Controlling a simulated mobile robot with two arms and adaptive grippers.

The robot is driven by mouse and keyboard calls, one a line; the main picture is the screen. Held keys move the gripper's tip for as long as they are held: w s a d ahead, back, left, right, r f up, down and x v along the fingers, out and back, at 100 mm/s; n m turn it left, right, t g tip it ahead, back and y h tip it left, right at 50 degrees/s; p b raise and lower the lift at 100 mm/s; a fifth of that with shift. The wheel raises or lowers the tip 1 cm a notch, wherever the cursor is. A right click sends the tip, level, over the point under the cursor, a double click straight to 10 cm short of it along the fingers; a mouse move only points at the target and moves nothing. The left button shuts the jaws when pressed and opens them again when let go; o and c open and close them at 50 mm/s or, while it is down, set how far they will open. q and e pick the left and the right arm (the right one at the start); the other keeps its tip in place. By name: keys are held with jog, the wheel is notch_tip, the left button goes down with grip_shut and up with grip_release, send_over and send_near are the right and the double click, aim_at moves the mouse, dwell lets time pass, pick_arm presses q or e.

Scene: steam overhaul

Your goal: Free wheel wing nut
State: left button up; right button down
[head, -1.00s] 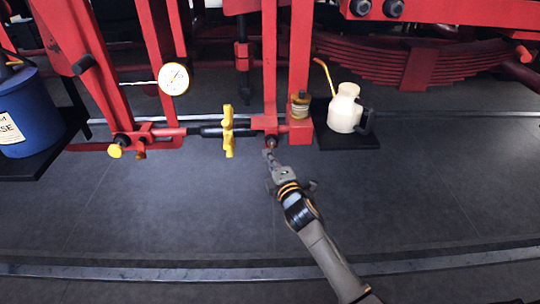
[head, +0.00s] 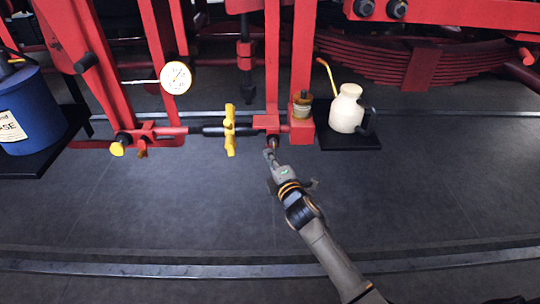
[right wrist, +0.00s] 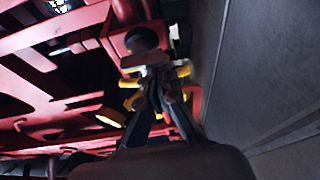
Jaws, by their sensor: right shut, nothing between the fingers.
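A yellow wing-shaped piece (head: 230,130) stands upright on a dark horizontal rod between red brackets in the head view. A smaller yellow knob (head: 117,148) sits further left on the same linkage. My right gripper (head: 269,153) is shut and empty, just below the red block at the rod's right end, to the right of the wing piece. Whether it touches the block's dark lower end is unclear. In the right wrist view, the closed fingers (right wrist: 160,88) overlap yellow parts (right wrist: 183,71) behind them. My left gripper is not in view.
A white dial gauge (head: 175,77) is above the rod. A cream oil can (head: 346,108) stands on a dark shelf to the right, beside a small brass cup (head: 302,103). A blue bucket (head: 25,110) is at left. The floor in front is clear.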

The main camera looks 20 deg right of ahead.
jog(key=n+p, duration=0.2)
jog(key=p, duration=0.1)
jog(key=shift+d+f+g, duration=0.15)
jog(key=shift+d+g, duration=0.1)
jog(key=shift+g, duration=0.15)
dwell(0.4)
jog(key=shift+d, duration=0.15)
dwell(0.9)
